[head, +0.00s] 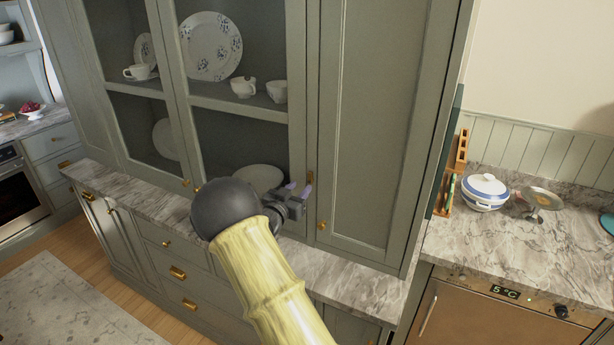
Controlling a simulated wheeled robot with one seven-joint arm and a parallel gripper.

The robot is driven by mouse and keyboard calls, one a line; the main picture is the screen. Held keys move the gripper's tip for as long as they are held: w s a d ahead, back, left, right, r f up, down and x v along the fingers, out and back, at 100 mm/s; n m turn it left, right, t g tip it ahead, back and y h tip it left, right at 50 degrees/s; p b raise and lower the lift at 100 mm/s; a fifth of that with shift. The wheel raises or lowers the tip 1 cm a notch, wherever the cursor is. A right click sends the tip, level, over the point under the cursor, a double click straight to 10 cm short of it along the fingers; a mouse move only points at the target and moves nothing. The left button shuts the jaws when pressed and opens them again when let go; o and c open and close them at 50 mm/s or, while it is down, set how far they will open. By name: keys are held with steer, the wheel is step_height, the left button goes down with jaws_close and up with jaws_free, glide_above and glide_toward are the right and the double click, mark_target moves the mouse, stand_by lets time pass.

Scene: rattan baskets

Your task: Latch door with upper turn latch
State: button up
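The solid grey-green cabinet door (362,130) at the right of the tall cabinet looks shut or nearly shut; I cannot tell whether a small gap remains. A small brass latch (310,177) sits at its left edge, on the seam with the glass door frame. Its exact turn is too small to tell. A round brass knob (321,225) sits lower on the same door. I cannot tell whether a fingertip touches the latch.
Glass-fronted doors (180,100) with dishes behind them stand to the left. A marble ledge (355,283) runs below the doors. At right, a counter (500,240) holds a white-and-blue lidded pot (484,193) and a pedestal dish (541,199).

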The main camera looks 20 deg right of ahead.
mark_target(310, 178)
steer(key=p+x, duration=0.2)
steer(key=x, duration=0.3)
steer(key=shift+w+d, duration=0.25)
steer(key=shift+d, duration=0.05)
jaws_close()
